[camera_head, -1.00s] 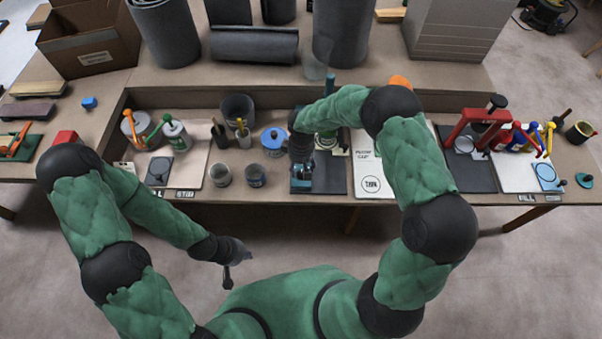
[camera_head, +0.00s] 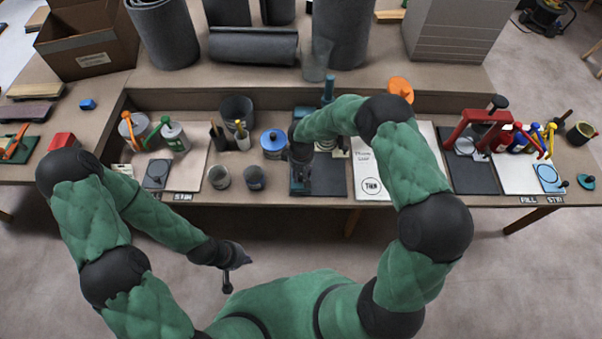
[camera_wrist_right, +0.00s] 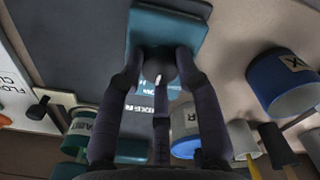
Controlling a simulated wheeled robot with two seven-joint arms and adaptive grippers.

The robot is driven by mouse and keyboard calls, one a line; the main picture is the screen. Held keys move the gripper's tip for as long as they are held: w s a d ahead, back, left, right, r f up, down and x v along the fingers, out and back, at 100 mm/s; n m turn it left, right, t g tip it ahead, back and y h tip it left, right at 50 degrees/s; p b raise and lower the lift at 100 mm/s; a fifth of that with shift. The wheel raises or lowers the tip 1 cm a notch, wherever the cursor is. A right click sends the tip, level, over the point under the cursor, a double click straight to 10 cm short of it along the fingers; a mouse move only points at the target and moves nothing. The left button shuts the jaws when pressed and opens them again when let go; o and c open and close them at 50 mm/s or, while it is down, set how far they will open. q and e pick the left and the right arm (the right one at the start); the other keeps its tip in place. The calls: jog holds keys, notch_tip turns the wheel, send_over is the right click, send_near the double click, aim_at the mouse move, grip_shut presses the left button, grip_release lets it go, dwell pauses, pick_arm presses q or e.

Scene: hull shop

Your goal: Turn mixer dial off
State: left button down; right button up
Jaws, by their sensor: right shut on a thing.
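The teal mixer (camera_head: 328,90) stands on the bench in the middle of the head view, partly hidden by my right arm. Its teal base (camera_wrist_right: 178,30) shows in the wrist view, with a round black dial (camera_wrist_right: 158,62) that has a pale pointer mark. My right gripper (camera_wrist_right: 158,78) is shut on the dial, its dark fingers around it. In the head view my right gripper (camera_head: 300,180) is over the mixer's front, and the dial is hidden there. My left gripper (camera_head: 230,275) hangs in front of the bench, away from everything; its opening is unclear.
A blue-lidded tin (camera_head: 274,142) and grey cups (camera_head: 254,177) stand just left of the mixer. A white card (camera_head: 372,188) lies to its right. A red press (camera_head: 480,125) stands further right. Grey rolls (camera_head: 253,46) lie behind. The floor before the bench is clear.

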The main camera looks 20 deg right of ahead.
aim_at(301, 175)
jog(key=shift+n, duration=0.3)
jog(key=n+p, duration=0.2)
jog(key=n, duration=0.3)
jog(key=n+p, duration=0.1)
jog(key=n, duration=0.3)
jog(key=shift+n+p, duration=0.3)
dwell(0.5)
jog(key=o, duration=1.1)
jog(key=shift+o, duration=0.2)
notch_tip(301, 175, up, 12)
